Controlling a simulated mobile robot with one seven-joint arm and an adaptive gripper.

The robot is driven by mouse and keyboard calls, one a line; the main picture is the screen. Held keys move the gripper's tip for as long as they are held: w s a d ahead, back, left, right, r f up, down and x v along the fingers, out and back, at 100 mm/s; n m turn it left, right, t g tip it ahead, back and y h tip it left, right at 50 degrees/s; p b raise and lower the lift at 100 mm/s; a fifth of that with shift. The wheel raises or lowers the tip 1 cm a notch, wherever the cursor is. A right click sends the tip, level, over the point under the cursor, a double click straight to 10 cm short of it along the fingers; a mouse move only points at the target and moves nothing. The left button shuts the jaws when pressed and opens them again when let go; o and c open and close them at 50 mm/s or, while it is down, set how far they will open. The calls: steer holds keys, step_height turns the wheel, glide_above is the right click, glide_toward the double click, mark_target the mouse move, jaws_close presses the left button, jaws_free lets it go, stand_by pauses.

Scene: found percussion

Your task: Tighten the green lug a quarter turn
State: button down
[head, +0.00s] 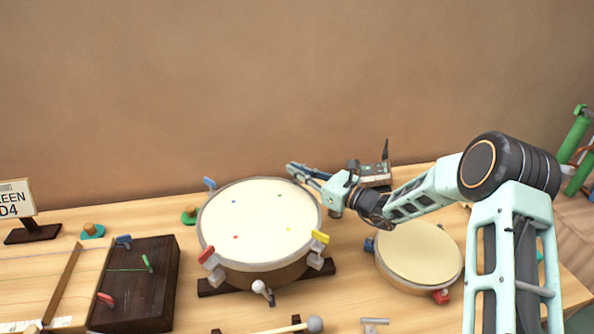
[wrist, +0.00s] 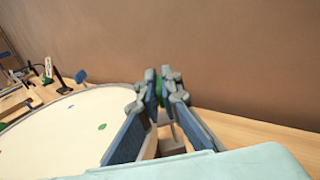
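The large drum (head: 257,222) stands on the bench with a cream head and coloured lugs at its rim. Its blue lug (head: 210,183) is at the back left, the red lug (head: 207,255) at the front left and the yellow lug (head: 320,236) at the front right. My gripper (head: 292,168) is at the drum's back right rim. In the wrist view the green lug (wrist: 159,88) shows as a small green patch between my fingertips (wrist: 163,82), which look closed on it. The fingers hide most of it, so its angle cannot be told.
A smaller drum (head: 420,255) stands right, under my arm. A dark wooden block (head: 140,285) with coloured pegs is at the left, by a sign (head: 15,200). A mallet (head: 313,324) lies in front. The wall (head: 250,80) is behind.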

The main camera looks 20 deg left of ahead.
steer(key=shift+m+t, duration=0.3)
steer(key=shift+m+t+h+b, duration=0.9)
steer(key=shift+m+t+h, duration=0.15)
steer(key=shift+t, duration=0.65)
steer(key=c, duration=2.2)
jaws_free()
steer(key=shift+o, duration=0.2)
steer(key=v, duration=1.2)
steer(key=shift+o, duration=0.2)
steer(key=shift+f, duration=0.1)
